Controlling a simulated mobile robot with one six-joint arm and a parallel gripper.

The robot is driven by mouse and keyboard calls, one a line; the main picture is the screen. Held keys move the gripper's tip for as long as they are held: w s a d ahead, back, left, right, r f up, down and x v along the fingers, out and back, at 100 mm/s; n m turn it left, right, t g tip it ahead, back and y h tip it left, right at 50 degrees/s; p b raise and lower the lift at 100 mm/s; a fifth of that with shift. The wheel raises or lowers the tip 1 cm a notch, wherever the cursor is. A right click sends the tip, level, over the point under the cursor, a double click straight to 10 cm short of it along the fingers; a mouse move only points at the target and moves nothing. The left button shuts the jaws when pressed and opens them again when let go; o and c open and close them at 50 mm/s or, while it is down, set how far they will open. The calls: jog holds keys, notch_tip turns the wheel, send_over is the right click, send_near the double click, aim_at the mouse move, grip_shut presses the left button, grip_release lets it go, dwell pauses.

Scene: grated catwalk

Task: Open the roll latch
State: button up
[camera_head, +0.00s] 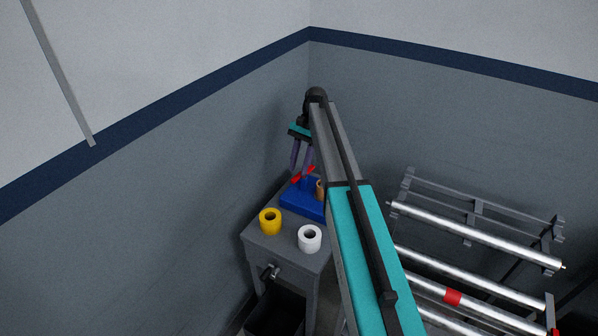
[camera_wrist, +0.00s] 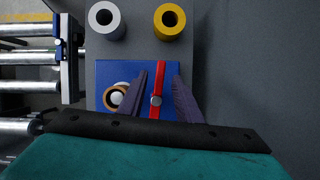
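The red latch bar (camera_wrist: 162,82) lies over a blue block (camera_wrist: 105,72), with a grey round pin head on it. It also shows in the head view (camera_head: 303,175), just below my fingertips. My gripper (camera_wrist: 160,76) is open, its two purple fingers on either side of the bar in the wrist view, with gaps showing. In the head view my gripper (camera_head: 301,168) points down over the block. I cannot tell whether the fingertips are down at the bar's height. A tan roll (camera_wrist: 108,94) sits on the block around a white knob, left of the bar and partly behind the left finger.
The block stands on a grey cabinet (camera_head: 258,239) in the room's corner. A yellow roll (camera_head: 270,222) and a white roll (camera_head: 309,239) stand on its top. A rack of shiny metal rollers (camera_head: 475,234) is to the right. Walls are close behind and left.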

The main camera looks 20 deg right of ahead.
jog(key=v, duration=1.1)
jog(key=shift+r, duration=0.2)
jog(key=shift+d, duration=0.1)
